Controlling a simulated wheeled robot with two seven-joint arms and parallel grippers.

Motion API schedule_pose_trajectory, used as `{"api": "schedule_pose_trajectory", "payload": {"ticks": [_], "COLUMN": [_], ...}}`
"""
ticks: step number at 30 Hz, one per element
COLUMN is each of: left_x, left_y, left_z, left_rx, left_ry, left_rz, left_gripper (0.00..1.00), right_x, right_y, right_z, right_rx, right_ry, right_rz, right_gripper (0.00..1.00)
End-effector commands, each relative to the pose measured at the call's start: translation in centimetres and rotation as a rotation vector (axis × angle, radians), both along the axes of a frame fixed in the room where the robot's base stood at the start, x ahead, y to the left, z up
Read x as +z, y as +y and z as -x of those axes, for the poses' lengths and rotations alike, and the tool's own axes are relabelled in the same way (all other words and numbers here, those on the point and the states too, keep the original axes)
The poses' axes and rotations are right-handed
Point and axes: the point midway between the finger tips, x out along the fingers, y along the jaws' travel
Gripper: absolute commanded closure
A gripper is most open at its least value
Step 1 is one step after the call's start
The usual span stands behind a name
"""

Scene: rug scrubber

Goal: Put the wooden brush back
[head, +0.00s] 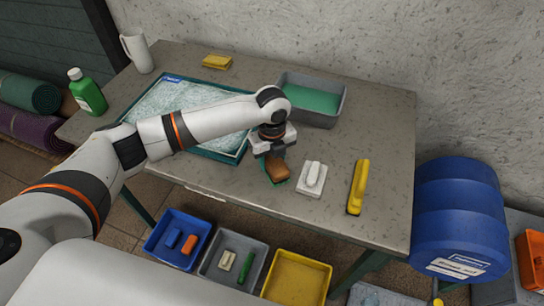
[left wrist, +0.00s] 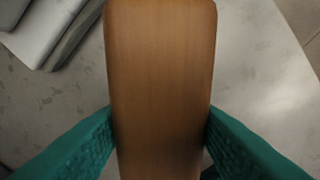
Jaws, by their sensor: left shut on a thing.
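The wooden brush (head: 279,170) has a smooth brown back and is at the front middle of the table, left of a white brush. My left gripper (head: 272,164) is shut on it from above. In the left wrist view the wooden brush (left wrist: 160,70) runs up and down the picture, between the teal fingers of my left gripper (left wrist: 158,125). The brush's bristles are hidden. I cannot tell whether it touches the table (head: 385,130). My right gripper is not in view.
The white brush (head: 312,178) and a yellow brush (head: 358,186) lie to the right. A grey tub of green liquid (head: 314,98) and a wet tray (head: 158,98) are behind. Below stand a blue bin (head: 152,243) and a grey bin (head: 206,262), both holding brushes, and an empty yellow bin (head: 297,278).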

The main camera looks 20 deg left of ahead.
Motion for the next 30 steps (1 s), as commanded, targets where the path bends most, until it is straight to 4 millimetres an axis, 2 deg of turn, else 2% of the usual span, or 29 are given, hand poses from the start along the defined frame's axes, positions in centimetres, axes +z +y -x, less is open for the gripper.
{"api": "schedule_pose_trajectory", "payload": {"ticks": [1, 4, 12, 16, 20, 30], "left_x": [-0.1, 0.0, 0.0, 0.8, 2.8, 9.9], "left_y": [0.0, 0.0, 0.0, 0.0, 0.0, 0.0], "left_z": [0.0, 0.0, 0.0, 0.0, -0.1, -0.1], "left_rx": [0.0, 0.0, 0.0, -0.001, -0.001, 0.0], "left_ry": [0.0, 0.0, 0.0, -0.001, -0.005, -0.003], "left_rz": [0.0, 0.0, 0.0, 0.001, 0.002, 0.0], "left_gripper": [0.5, 0.34, 0.33, 0.33, 0.33, 0.33], "right_x": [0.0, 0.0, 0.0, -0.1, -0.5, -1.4], "right_y": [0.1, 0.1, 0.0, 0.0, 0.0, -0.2], "right_z": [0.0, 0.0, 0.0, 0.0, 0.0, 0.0], "right_rx": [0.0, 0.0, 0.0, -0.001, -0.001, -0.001], "right_ry": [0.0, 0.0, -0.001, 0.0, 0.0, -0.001], "right_rz": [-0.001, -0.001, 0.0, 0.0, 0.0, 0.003], "right_gripper": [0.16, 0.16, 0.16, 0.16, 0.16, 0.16]}}
